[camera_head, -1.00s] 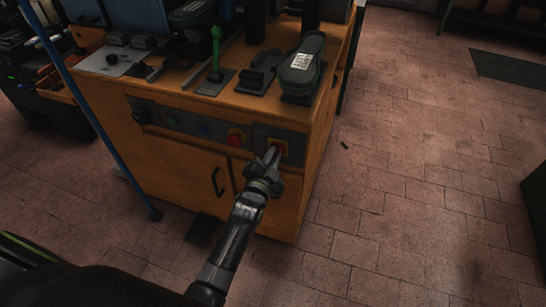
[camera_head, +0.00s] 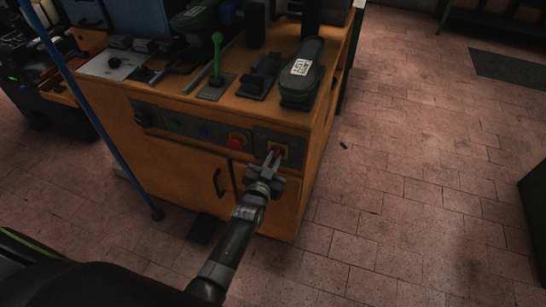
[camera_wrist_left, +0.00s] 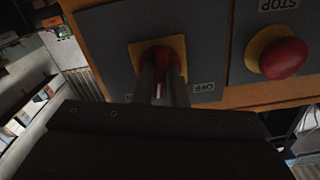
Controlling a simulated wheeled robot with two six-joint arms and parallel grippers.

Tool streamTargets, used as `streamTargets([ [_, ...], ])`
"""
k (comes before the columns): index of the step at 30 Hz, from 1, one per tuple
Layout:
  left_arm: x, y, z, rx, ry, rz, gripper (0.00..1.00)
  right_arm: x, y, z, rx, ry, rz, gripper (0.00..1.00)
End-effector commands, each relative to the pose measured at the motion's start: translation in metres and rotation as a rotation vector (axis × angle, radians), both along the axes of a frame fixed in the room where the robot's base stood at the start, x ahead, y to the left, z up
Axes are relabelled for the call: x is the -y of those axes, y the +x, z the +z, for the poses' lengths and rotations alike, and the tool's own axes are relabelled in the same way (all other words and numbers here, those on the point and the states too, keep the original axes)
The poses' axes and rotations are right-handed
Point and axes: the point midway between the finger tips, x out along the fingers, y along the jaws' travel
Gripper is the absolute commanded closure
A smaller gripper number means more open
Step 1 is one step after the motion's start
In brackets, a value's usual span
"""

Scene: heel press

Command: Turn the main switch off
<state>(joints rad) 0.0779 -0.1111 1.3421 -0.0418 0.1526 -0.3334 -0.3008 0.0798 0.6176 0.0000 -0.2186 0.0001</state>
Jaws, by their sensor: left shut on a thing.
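The main switch (camera_head: 278,149) is a red knob on a yellow plate, at the right end of the grey control panel on the orange machine. In the left wrist view the red main switch (camera_wrist_left: 157,56) sits between my fingers, with its yellow plate behind it and an "OFF" label (camera_wrist_left: 204,88) to the right. My left gripper (camera_head: 272,160) is shut on the knob; it also shows in the left wrist view (camera_wrist_left: 163,80). The fingers hide much of the knob, so its exact angle is hard to tell. My right gripper is not in view.
A red stop button (camera_head: 236,141) on a yellow base sits left of the switch; in the wrist view this button (camera_wrist_left: 284,58) stands close to my fingers. A green lever (camera_head: 216,55) and a shoe form (camera_head: 301,72) stand on top.

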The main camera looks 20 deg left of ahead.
Motion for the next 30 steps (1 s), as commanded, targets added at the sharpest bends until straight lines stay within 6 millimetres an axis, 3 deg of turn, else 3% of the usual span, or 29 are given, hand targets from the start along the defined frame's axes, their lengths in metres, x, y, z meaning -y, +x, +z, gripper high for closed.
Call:
streamTargets([
  [9, 0.000, 0.000, 0.001, -0.012, -0.301, 0.000, 1.00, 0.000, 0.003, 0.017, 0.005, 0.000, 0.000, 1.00],
  [30, 0.001, 0.000, 0.000, -0.033, -0.904, 0.000, 1.00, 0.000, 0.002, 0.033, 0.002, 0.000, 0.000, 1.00],
])
